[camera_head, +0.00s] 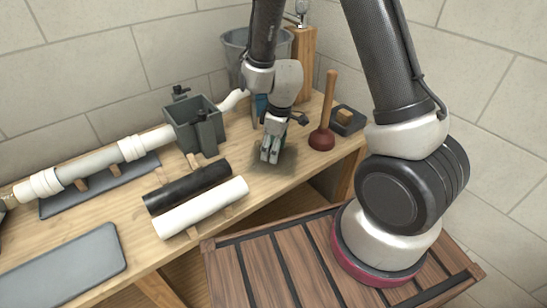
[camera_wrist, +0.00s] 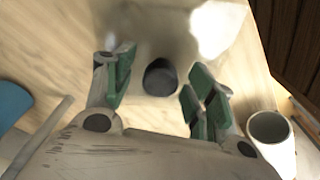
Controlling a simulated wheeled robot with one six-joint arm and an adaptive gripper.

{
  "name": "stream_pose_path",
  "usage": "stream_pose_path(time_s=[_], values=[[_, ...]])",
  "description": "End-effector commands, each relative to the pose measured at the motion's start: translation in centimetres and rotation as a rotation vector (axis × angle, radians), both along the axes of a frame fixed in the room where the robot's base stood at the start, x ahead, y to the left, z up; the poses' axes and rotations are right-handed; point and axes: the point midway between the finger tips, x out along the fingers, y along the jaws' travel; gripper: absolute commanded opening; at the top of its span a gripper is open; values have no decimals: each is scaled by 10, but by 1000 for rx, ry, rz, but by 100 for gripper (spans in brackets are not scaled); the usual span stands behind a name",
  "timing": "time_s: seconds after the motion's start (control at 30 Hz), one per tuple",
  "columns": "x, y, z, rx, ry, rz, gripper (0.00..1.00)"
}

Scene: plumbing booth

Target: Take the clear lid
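My gripper (camera_head: 269,155) points down just above the bench, between the pipes and the plunger. In the wrist view my gripper (camera_wrist: 155,95) is open, with its green-padded fingers apart on either side. A small dark round piece (camera_wrist: 160,77) shows between and beyond the fingers; no contact with either finger is visible. It looks like a knob on the clear lid. The clear lid itself is hard to make out; a faint dark see-through patch (camera_head: 285,160) lies on the bench under my gripper. The gripper partly hides it.
A plunger (camera_head: 323,125) and a dark tray (camera_head: 347,120) stand to the right. A black pipe (camera_head: 188,187) and a white pipe (camera_head: 202,207) lie to the left. A grey box (camera_head: 193,125) and a bucket (camera_head: 236,42) stand behind.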

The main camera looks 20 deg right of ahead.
Motion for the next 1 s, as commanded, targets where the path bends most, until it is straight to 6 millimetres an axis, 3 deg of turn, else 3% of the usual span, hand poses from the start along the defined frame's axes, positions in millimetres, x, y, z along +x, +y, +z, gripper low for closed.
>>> stream_pose_path(time_s=[0.03,0.2,0.3,0.67,1.0], values=[[0,0,0,0,0,0,45],[0,0,0,0,0,0,14],[0,0,0,0,0,0,1],[0,0,9,2,-1,0,0],[1,0,73,2,-6,1,0]])
